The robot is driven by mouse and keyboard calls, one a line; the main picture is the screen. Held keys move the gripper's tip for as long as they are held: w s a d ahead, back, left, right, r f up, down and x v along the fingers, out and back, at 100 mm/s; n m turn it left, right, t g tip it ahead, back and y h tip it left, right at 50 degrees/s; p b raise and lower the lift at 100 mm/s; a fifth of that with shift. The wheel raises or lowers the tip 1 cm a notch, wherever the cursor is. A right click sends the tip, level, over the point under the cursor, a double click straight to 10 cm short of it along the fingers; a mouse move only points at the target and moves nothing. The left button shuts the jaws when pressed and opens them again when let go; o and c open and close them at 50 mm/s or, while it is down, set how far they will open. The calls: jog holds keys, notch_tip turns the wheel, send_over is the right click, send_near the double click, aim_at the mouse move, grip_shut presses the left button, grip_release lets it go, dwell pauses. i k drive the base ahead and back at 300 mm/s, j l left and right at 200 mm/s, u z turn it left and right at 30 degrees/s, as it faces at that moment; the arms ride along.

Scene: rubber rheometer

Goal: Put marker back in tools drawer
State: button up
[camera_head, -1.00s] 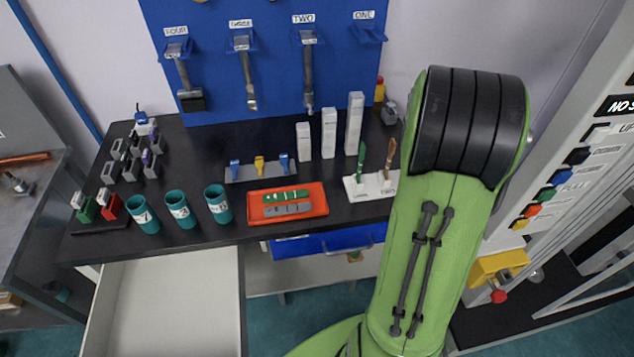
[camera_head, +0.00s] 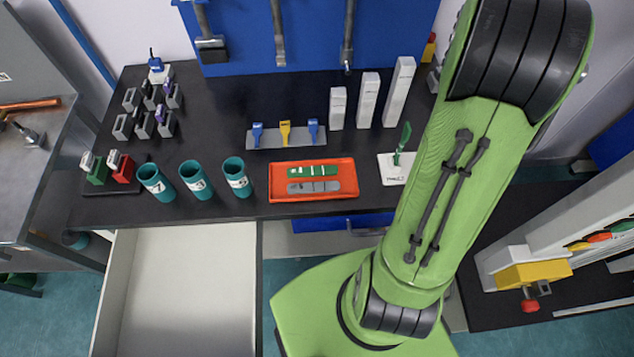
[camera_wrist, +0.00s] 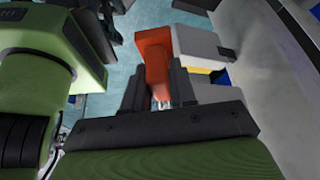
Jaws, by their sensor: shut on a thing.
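My gripper (camera_wrist: 158,92) shows in the wrist view, its two dark fingers shut on an orange-red piece, which I take to be the marker (camera_wrist: 154,58). The marker sticks out beyond the fingertips. In the head view my gripper and the marker are out of sight; only my green arm shows at the right. A wide drawer (camera_head: 185,290) with a pale, empty-looking interior stands pulled out at the lower left. A blue drawer front (camera_head: 325,222) shows under the bench's front edge, partly behind my arm. No label shows which is the tools drawer.
The black bench (camera_head: 260,95) holds teal cups (camera_head: 196,180), an orange tray (camera_head: 313,195) with a green and a grey piece, and several white blocks (camera_head: 368,98). A white machine with a yellow block (camera_head: 533,275) stands right of my arm.

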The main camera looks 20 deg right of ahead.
aim_at(193, 276)
jog(key=k+j, duration=0.25)
jog(key=k, duration=0.25)
jog(key=k+j, duration=0.2)
jog(key=k, duration=0.25)
